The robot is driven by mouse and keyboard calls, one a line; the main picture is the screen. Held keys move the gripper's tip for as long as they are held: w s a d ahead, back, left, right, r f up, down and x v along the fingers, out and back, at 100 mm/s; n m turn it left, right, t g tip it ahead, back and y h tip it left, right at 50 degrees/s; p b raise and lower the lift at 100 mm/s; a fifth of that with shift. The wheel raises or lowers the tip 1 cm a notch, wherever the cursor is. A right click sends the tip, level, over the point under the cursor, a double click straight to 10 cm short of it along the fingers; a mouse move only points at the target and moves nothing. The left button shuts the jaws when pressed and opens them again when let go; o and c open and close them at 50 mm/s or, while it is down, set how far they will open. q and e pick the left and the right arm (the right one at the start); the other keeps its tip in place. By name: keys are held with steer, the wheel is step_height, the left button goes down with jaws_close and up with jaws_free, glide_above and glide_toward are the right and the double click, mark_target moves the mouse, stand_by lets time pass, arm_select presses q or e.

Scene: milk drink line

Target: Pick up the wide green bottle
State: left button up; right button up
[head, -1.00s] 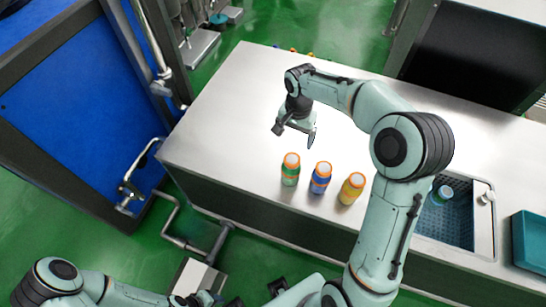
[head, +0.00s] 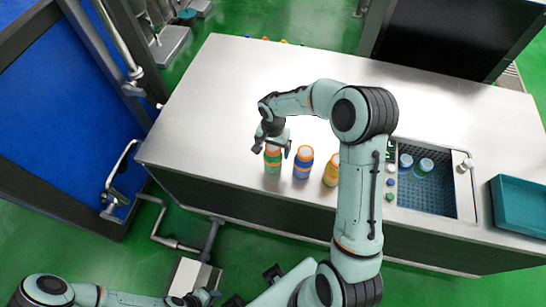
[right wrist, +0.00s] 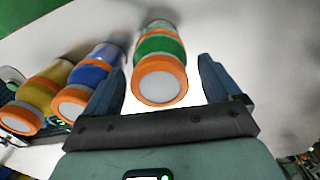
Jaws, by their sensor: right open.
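The green bottle (head: 272,160), with orange bands and a white cap, stands upright at the near edge of the steel counter. It is leftmost of a row of three in the head view. My right gripper (head: 272,146) is open over it and hides part of it. In the right wrist view the green bottle (right wrist: 160,48) lies between the two spread fingers of the gripper (right wrist: 161,66), with a gap showing on each side. My left arm is at the bottom left of the head view; its gripper (head: 203,297) is small and unclear.
A blue bottle (head: 303,163) and a yellow bottle (head: 332,170) stand just right of the green one. A sunken blue basket (head: 440,196) with bottles and a teal tray (head: 520,207) are further right. The counter (head: 225,90) behind the row is largely clear.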

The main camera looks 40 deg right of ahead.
steer(key=shift+f, duration=0.2)
jaws_close()
steer(key=shift+r, duration=0.1)
